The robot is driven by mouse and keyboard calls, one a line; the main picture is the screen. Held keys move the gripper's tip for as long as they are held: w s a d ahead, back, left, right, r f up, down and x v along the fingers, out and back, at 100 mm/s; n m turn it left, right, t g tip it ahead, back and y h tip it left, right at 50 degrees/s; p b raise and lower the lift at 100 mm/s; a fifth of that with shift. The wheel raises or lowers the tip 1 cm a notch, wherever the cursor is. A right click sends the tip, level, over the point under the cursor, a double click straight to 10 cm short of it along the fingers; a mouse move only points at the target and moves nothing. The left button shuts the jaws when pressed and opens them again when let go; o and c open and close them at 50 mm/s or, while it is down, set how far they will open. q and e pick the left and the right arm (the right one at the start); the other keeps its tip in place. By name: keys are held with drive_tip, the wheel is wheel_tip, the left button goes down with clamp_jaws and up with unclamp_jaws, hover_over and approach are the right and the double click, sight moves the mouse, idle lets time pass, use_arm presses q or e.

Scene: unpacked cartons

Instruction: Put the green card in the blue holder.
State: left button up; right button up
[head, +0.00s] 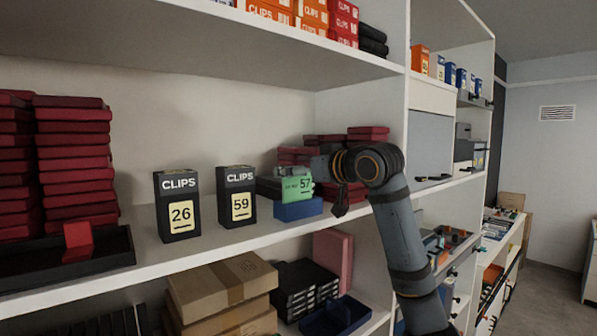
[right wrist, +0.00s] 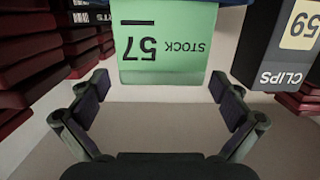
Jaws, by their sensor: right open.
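The green card (head: 298,190), marked 57, stands upright in the blue holder (head: 298,209) on the shelf. In the right wrist view the card (right wrist: 165,42) appears upside down, and a strip of blue shows at the top edge behind it. My right gripper (right wrist: 160,84) is open and empty. Its two fingers are spread either side of the card's free edge, with a gap between the card and the palm. My left gripper is out of view.
Two black clips boxes, marked 26 (head: 178,205) and 59 (head: 236,196), stand left of the holder. Dark red boxes (head: 75,160) are stacked at the left, beside a black tray (head: 110,250) holding a red piece. More red boxes (head: 368,135) stand behind my wrist.

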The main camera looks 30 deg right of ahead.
drive_tip(key=shift+r, duration=0.1)
drive_tip(key=s+r+b, duration=0.1)
drive_tip(key=s+b, duration=0.4)
drive_tip(key=s, duration=0.6)
drive_tip(key=shift+s+d+r, duration=0.35)
drive_tip(key=shift+s, duration=0.05)
